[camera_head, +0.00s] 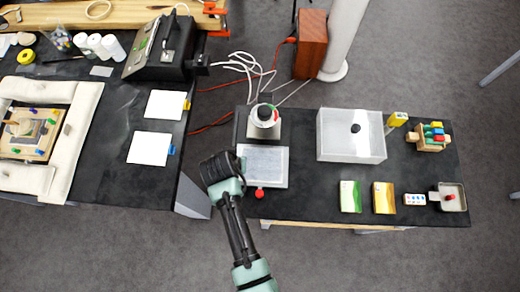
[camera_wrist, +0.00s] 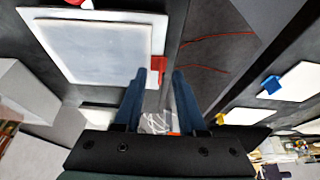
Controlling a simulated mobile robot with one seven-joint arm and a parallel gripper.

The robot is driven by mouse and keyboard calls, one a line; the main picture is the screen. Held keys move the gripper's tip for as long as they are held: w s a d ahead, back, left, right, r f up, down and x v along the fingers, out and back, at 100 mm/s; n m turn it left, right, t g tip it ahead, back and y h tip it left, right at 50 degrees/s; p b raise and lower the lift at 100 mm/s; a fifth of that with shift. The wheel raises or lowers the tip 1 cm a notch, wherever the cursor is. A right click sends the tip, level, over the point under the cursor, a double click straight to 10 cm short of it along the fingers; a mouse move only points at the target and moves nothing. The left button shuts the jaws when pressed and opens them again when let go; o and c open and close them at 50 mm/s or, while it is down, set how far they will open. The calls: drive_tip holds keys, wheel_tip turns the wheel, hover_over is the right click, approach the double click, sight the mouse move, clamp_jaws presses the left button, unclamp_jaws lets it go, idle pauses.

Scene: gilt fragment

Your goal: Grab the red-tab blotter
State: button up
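The red-tab blotter is a pale flat square (camera_wrist: 100,50) in the wrist view, and it lies on a slightly larger light tray or plate. Its red tab (camera_wrist: 158,66) sticks out on the side facing my gripper, near the left fingertip. In the head view the pale square (camera_head: 263,163) lies at the left end of the right table; its tab is hidden there, apparently behind my gripper (camera_head: 224,172). My gripper also shows in the wrist view (camera_wrist: 160,74), fingers apart with nothing held. The left fingertip overlaps the tab in view; I cannot tell whether it touches.
A red knob (camera_head: 259,193) sits at the tray's front edge. White sheets with a yellow tab (camera_head: 165,104) and a blue tab (camera_head: 149,148) lie on the left table. A clear box (camera_head: 350,140) and a dark-topped device (camera_head: 264,118) stand nearby. A gap separates the tables.

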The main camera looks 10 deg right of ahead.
drive_tip(key=shift+c, duration=0.2)
clamp_jaws()
drive_tip(key=shift+r, duration=0.1)
